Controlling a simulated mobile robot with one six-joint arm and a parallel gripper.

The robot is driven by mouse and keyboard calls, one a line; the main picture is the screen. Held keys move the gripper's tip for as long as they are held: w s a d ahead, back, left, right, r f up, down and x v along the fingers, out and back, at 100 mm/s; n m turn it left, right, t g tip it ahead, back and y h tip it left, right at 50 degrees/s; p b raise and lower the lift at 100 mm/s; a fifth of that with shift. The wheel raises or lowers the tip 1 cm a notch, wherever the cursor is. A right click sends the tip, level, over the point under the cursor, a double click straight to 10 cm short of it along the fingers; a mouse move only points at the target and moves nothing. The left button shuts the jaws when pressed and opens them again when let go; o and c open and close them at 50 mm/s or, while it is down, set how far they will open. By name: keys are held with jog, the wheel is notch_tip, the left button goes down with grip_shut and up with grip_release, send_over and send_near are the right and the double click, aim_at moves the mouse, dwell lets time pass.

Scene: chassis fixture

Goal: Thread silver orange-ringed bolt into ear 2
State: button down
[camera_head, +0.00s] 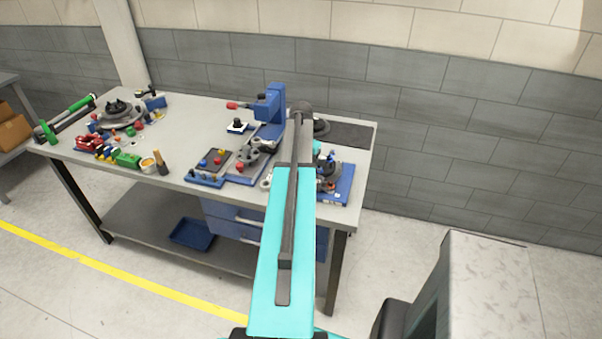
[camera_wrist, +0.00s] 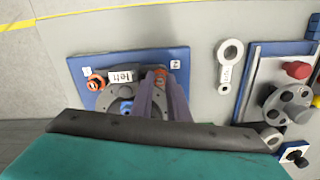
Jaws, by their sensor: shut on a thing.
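A blue base plate (camera_wrist: 82,64) lies on the bench in the wrist view, with a grey round chassis fixture (camera_wrist: 117,97) on it. A small tag marked 2 (camera_wrist: 175,64) sits at the plate's upper right, and a white "left" label (camera_wrist: 121,76) lies to its left. My gripper (camera_wrist: 160,80) points down over the plate beside tag 2, shut on an orange-ringed bolt (camera_wrist: 160,69). Only orange shows at the fingertips; the bolt's shank and ear 2 are hidden, so I cannot tell whether it is in the ear. The plate also shows in the head view (camera_head: 343,193).
An orange part (camera_wrist: 95,83) sits at the plate's left. A grey ring-ended wrench (camera_wrist: 229,62) lies right of the plate, and a tray with a red knob (camera_wrist: 297,69) stands farther right. A blue press (camera_head: 271,104) stands at the bench's middle back.

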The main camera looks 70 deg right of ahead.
jog(key=shift+m, duration=0.6)
jog(key=shift+m, duration=0.8)
jog(key=c, duration=1.6)
grip_release()
